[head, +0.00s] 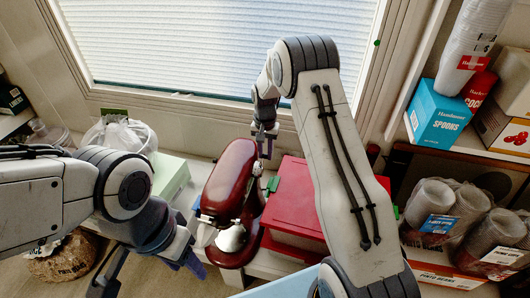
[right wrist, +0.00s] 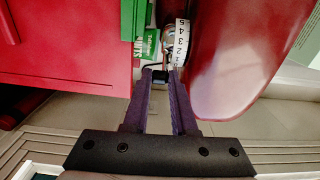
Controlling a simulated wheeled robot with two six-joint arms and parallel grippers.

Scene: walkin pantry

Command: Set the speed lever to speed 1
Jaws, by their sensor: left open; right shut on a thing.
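A dark red stand mixer (head: 228,185) stands on the counter below the window. In the right wrist view its glossy red body (right wrist: 232,60) fills the right side, beside a white speed scale (right wrist: 182,40) with black numbers. The black tip of the speed lever (right wrist: 160,76) is between the fingertips of my right gripper (right wrist: 161,84), near the low-number end of the scale. The exact setting cannot be read. In the head view my right gripper (head: 266,146) is at the mixer's right side, shut on the lever. My left gripper (head: 150,272) is open and empty, left of the mixer.
A red box (head: 292,200) stands close right of the mixer. A pale green box (head: 170,175) and a clear-wrapped item (head: 120,135) are at left. Shelves at right hold a blue spoons box (head: 438,115) and stacked cups (head: 430,208).

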